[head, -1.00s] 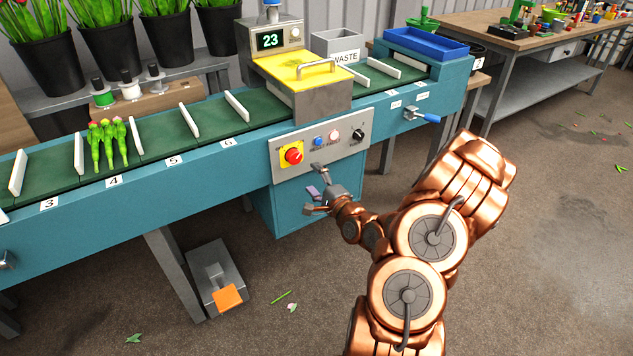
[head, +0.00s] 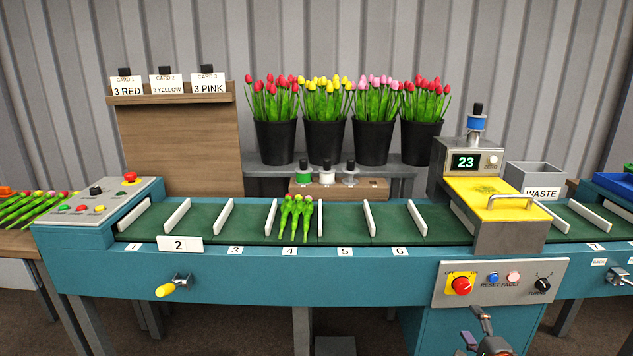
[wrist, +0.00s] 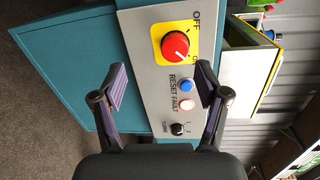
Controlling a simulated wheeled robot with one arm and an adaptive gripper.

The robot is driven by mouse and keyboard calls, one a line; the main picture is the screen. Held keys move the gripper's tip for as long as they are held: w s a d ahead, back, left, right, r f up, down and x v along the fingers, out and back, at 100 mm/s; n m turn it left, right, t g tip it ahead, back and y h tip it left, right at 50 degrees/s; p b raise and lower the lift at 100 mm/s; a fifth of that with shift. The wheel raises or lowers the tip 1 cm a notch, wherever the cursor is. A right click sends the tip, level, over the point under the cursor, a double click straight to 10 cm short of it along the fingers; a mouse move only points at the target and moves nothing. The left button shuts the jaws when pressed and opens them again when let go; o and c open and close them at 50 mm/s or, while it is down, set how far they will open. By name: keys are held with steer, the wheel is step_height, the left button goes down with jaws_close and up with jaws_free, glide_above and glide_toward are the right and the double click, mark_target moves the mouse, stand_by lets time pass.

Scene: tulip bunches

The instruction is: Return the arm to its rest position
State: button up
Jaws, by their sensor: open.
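My gripper (head: 484,335) shows at the bottom right of the head view, in front of the lower edge of the grey control panel (head: 520,268). The rest of my arm is out of frame. In the wrist view my gripper (wrist: 160,84) is open and empty, its two dark fingers spread apart. The fingers appear apart from the panel.
A teal conveyor (head: 330,286) with white dividers runs across the view. Several tulip stems (head: 296,216) lie in slot 4. A yellow-lidded machine (head: 497,197) reads 23. A yellow-handled lever (head: 172,286) sticks out at the front left. Bare floor shows beside the panel's cabinet (wrist: 90,60).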

steer(key=s+a+f+n+g+y, duration=0.1)
steer(key=s+a+n+g, duration=0.2)
steer(key=a+n+g, duration=0.2)
steer(key=s+a+f+n+g, duration=0.2)
steer(key=a+n+g, duration=0.2)
steer(key=a+n, duration=0.15)
steer(key=s+a+r+n+g, duration=0.3)
steer(key=s+a+r+g, duration=0.15)
steer(key=s, duration=0.55)
steer(key=s+a+r+n+g, duration=0.3)
steer(key=s+a+r, duration=0.2)
steer(key=s, duration=0.6)
steer(key=s+a+r+n+g, duration=0.3)
steer(key=s+a+r, duration=0.15)
steer(key=s, duration=0.55)
steer(key=s+p+v, duration=0.2)
steer(key=p+v, duration=0.7)
steer(key=s+r+p+v, duration=0.1)
steer(key=s+p+v, duration=0.1)
steer(key=p+v, duration=0.7)
steer(key=shift+s+a+r+t+p, duration=0.35)
steer(key=shift+a+r+t, duration=0.1)
steer(key=shift+a+r, duration=0.15)
